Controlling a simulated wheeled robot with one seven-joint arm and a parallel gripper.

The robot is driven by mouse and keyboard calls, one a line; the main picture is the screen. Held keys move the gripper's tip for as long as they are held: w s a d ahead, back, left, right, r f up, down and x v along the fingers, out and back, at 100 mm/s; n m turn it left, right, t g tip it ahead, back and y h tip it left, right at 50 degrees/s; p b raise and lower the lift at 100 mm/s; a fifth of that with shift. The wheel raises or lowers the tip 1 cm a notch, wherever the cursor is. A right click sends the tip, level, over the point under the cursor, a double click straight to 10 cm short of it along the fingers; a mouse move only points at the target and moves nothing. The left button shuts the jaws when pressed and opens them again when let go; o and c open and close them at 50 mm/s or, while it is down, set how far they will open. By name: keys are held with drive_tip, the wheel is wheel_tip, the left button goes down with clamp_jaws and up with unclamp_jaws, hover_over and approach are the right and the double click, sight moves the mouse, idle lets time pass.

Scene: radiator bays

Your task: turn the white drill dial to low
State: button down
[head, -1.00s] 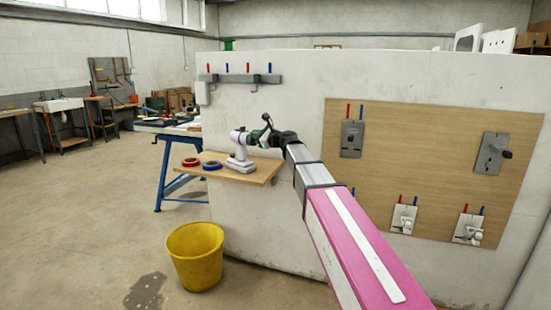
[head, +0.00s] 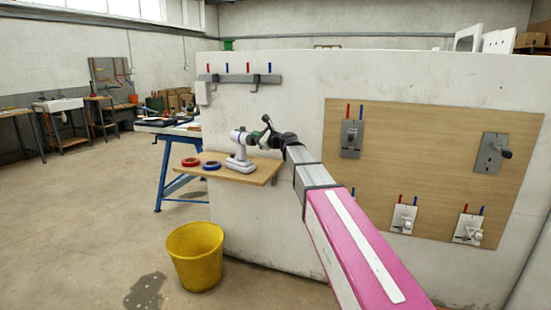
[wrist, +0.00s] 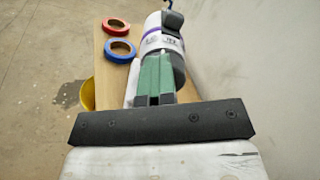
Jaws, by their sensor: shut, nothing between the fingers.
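The white drill (head: 239,160) stands upright on a small wooden wall shelf (head: 262,174). In the wrist view the drill (wrist: 153,24) shows a white body with a purple ring and dark grey parts. My gripper (head: 264,132) is beside the upper part of the drill, on its right in the head view. In the wrist view its green fingers (wrist: 156,62) are together, empty, and overlap the drill body. I cannot tell whether they touch it. Some markings show on the white body, too small to read. The dial's setting cannot be made out.
A red tape roll (head: 191,162) and a blue tape roll (head: 211,165) lie on the shelf left of the drill. A yellow bucket (head: 195,256) stands on the floor below. The concrete wall (head: 300,80) rises close behind the shelf. A board with levers (head: 430,165) hangs to the right.

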drive_tip(key=shift+s+a+f, duration=0.2)
drive_tip(key=shift+s+f, duration=0.05)
drive_tip(key=shift+f, duration=0.1)
idle(0.3)
drive_tip(key=shift+s+r, duration=0.1)
drive_tip(key=v, duration=0.6)
drive_tip(key=shift+a+r, duration=0.1)
drive_tip(key=shift+r, duration=0.2)
idle(0.4)
